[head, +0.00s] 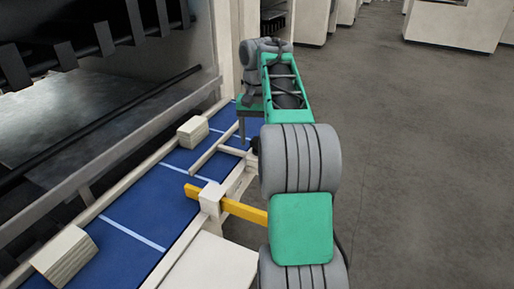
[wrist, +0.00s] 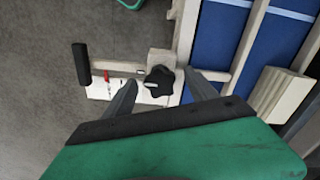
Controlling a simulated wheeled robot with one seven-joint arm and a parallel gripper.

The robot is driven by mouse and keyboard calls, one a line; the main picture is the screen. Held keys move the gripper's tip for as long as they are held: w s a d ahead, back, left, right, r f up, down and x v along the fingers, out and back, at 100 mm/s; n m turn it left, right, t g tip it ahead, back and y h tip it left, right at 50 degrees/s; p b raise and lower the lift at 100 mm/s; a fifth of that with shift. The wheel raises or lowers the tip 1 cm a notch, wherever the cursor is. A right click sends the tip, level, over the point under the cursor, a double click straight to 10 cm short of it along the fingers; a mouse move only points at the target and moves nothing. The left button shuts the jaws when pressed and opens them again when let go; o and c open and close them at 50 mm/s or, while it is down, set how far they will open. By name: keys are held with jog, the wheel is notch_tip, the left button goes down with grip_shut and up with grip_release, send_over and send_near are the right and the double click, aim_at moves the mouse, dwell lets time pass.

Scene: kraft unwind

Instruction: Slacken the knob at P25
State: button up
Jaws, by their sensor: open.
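A black lobed knob (wrist: 158,82) with a pale mark on it sits on a cream block (wrist: 160,58) at the edge of the blue bed, in the wrist view. My gripper (wrist: 162,81) is open, one finger on each side of the knob, with visible gaps at both sides. Whether the fingertips are at the knob's height I cannot tell. In the head view my gripper (head: 242,125) points down over the far part of the rail; my arm hides most of that spot. No P25 marking is readable.
A black handle (wrist: 82,63) on a bar stands left of the knob, above a white scale plate (wrist: 103,88) with a red pointer. Cream blocks (head: 192,132) sit along the blue bed (head: 150,205). A yellow bar (head: 240,208) crosses a nearer block. Open floor lies right.

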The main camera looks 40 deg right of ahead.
jog(key=shift+f, duration=0.15)
jog(key=shift+c, duration=0.5)
jog(key=c, duration=1.3)
jog(key=shift+n, duration=0.3)
jog(key=n, duration=0.5)
jog(key=shift+s+d, duration=0.15)
jog(key=shift+d, duration=0.05)
jog(key=n, duration=0.5)
jog(key=shift+s+d+f+n+p, duration=0.1)
jog(key=shift+d+f+n+p, duration=0.1)
jog(key=shift+n+p, duration=0.2)
jog(key=n, duration=0.6)
jog(key=shift+d+f+p, duration=0.1)
jog(key=shift+p, duration=0.3)
jog(key=n, duration=0.5)
jog(key=shift+w+p, duration=0.25)
jog(key=shift+p, duration=0.05)
